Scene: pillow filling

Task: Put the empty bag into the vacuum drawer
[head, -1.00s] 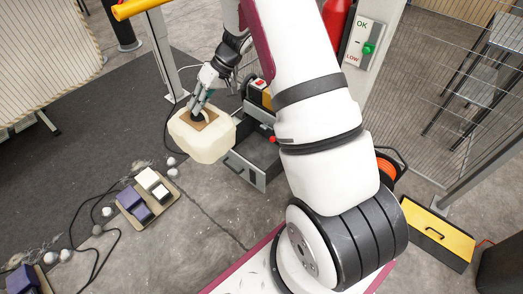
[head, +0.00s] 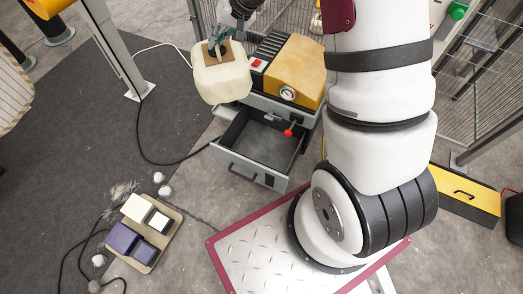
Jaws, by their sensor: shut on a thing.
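A cream-coloured bag (head: 222,82) with a brown square patch on top hangs from my gripper (head: 220,42). My gripper is shut on it at the patch, and the fingertips are partly hidden there. The vacuum drawer (head: 233,168) is pulled out of a grey cabinet under a yellow machine (head: 295,70) with a round gauge. Its inside looks empty. The bag is up and to the left of the open drawer in the picture, apart from it, beside the machine's top.
A red knob (head: 288,132) stands at the drawer's right side. A tray (head: 172,213) with white and purple blocks lies on the floor at left, with white fluff balls near it. A grey post (head: 118,55) and cables are at left. A yellow box (head: 465,195) is at right.

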